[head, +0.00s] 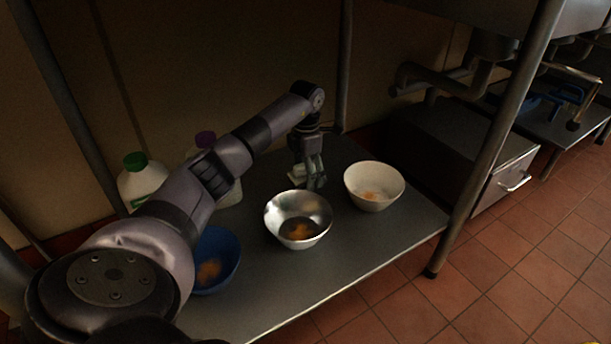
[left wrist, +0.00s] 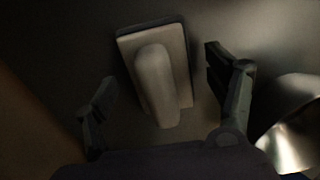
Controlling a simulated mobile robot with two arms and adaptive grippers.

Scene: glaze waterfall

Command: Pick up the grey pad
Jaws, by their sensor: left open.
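The grey pad (left wrist: 178,54) shows in the left wrist view as a flat rectangle with a raised, rounded pale handle (left wrist: 157,80) on top. It lies on the metal shelf. My left gripper (left wrist: 160,85) is open, with one finger on each side of the pad and gaps between the fingers and the pad. In the head view my left gripper (head: 314,181) points down behind the metal bowl, and part of the pad (head: 297,173) shows at its left; the rest is hidden. I do not see my right gripper.
A metal bowl (head: 283,212) stands close in front of my left gripper. A white bowl (head: 374,199) is to its right and a blue bowl (head: 228,249) to the left; all hold orange bits. Bottles with green (head: 135,160) and purple (head: 205,138) caps stand behind my arm.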

